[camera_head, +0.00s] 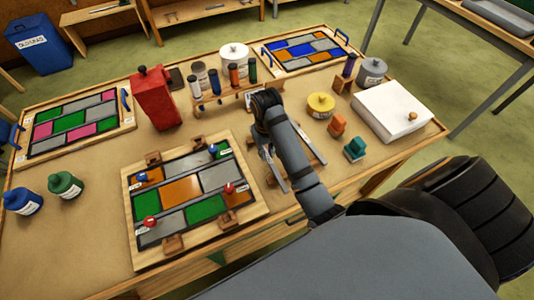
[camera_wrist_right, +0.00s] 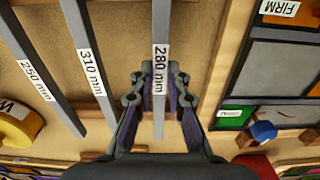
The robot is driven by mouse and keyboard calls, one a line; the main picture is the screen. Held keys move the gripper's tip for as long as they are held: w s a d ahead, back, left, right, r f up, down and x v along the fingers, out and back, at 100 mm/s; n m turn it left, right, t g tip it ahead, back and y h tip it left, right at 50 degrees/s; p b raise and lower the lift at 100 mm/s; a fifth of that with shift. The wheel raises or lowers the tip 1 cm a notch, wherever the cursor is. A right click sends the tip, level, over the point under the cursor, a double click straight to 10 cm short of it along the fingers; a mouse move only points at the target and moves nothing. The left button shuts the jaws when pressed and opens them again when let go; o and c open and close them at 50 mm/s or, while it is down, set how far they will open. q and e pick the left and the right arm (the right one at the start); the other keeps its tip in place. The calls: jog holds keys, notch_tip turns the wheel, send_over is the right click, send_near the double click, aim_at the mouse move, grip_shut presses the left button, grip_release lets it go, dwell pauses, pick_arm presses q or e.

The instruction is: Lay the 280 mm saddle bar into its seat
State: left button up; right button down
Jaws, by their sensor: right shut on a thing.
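The 280 mm saddle bar (camera_wrist_right: 161,25) is a grey flat bar with a white label in the right wrist view. My right gripper (camera_wrist_right: 160,78) is shut on it, one finger on each side near the label. I cannot tell whether the bar is lifted clear of its support. In the head view my right arm reaches over the table beside the leaded panel, and hides much of the bars. The panel (camera_head: 181,190) has orange, green and grey panes in a wooden frame, with red and blue knobs on it. The bar's seat is not clearly visible. My left gripper is out of view.
The 310 mm bar (camera_wrist_right: 85,45) and 250 mm bar (camera_wrist_right: 38,75) lie left of the held bar in the wrist view. A red can (camera_head: 155,98), a rack of tubes (camera_head: 223,92), a yellow tin (camera_head: 320,104) and a white box (camera_head: 391,110) stand around.

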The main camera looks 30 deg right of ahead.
aim_at(268, 156)
jog(key=shift+r+p, duration=0.3)
jog(key=shift+r, duration=0.1)
jog(key=r+p, duration=0.4)
jog(key=shift+s+d, duration=0.2)
jog(key=s+d+r+p, duration=0.3)
jog(key=s+r, duration=0.1)
jog(key=s, duration=0.2)
jog(key=s+d+r+p, duration=0.2)
jog(key=s+r+p, duration=0.1)
jog(key=s, duration=0.3)
jog(key=shift+d+r, duration=0.4)
jog(key=shift+r, duration=0.2)
jog(key=shift+s, duration=0.1)
